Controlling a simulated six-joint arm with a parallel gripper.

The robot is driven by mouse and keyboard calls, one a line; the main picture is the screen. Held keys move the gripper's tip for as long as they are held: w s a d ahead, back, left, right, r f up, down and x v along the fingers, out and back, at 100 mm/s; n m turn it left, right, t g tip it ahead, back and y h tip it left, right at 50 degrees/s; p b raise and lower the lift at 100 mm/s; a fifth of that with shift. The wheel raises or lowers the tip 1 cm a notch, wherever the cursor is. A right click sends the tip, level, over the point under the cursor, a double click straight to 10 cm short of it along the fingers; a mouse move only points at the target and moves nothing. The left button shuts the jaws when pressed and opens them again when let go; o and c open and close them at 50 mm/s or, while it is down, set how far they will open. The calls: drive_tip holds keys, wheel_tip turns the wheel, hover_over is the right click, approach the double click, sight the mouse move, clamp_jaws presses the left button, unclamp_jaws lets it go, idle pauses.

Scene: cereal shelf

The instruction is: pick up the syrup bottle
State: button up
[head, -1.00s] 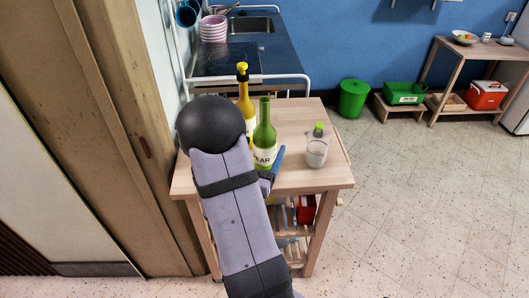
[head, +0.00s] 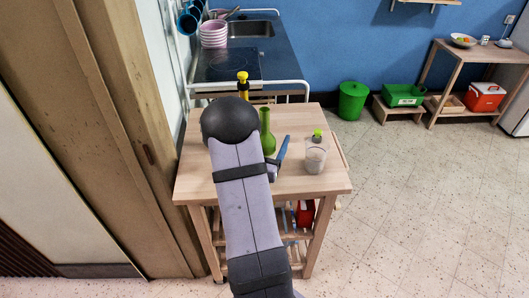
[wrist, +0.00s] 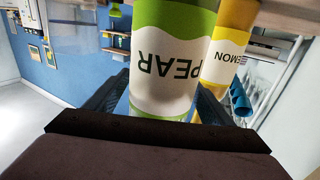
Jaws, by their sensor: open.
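A green bottle labelled PEAR (head: 266,132) stands on the wooden table, partly hidden by my arm in the head view. In the wrist view the same green bottle (wrist: 170,70) is large and close. My gripper (wrist: 157,103) is open, with one blue finger on each side of this bottle; contact cannot be told. In the head view one finger (head: 282,154) shows to the right of the bottle.
A clear container with a green cap (head: 315,155) stands to the right on the wooden table (head: 312,186). The table's right front is clear. A cabinet wall is close on the left. A counter with a hob, sink and stacked pink bowls (head: 214,34) lies behind.

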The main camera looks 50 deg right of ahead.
drive_tip(key=shift+w+d, duration=0.1)
drive_tip(key=c, duration=1.7)
drive_tip(key=shift+o, duration=0.2)
drive_tip(key=shift+r, duration=0.2)
